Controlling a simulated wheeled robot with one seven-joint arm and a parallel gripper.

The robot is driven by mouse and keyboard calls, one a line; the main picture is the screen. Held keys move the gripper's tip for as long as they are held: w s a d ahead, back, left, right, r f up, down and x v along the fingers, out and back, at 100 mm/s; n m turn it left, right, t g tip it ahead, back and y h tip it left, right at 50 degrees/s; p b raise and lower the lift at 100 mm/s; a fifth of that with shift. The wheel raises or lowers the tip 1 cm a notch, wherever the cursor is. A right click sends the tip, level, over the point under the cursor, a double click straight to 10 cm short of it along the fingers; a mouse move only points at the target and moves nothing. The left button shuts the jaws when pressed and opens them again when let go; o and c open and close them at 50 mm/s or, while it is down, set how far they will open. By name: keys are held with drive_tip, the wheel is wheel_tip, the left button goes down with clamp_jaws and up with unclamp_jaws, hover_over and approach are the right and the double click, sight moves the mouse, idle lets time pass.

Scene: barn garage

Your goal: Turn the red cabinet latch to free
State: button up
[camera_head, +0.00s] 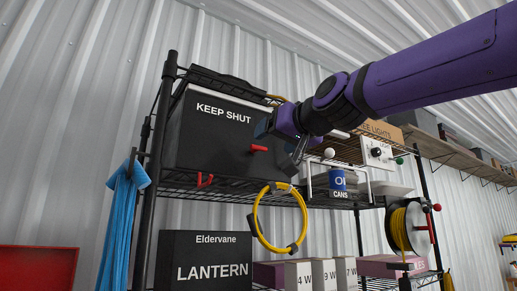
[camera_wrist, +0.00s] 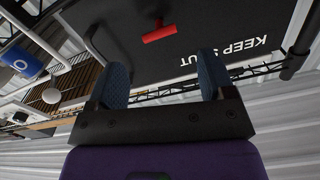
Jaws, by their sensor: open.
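The black cabinet marked KEEP SHUT (camera_head: 205,135) stands on the wire shelf. Its red latch (camera_head: 258,148) is a short bar, lying roughly level on the right part of the front. In the wrist view the picture is turned over, and the red latch (camera_wrist: 160,33) shows ahead of my fingers, slightly tilted, on the dark cabinet front (camera_wrist: 205,25). My gripper (camera_wrist: 160,78) is open and empty, with its two blue fingers apart. In the head view my gripper (camera_head: 281,141) is just right of the latch; it appears apart from it.
A red hook (camera_head: 204,181) is at the shelf edge below. A coiled yellow cable (camera_head: 257,222) hangs there. A blue cloth (camera_head: 122,220) hangs at left.

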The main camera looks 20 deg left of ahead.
sight(260, 147)
drive_tip(key=shift+x, duration=3.9)
drive_tip(key=shift+d, duration=0.1)
drive_tip(key=c, duration=0.8)
drive_tip(key=shift+o, duration=0.2)
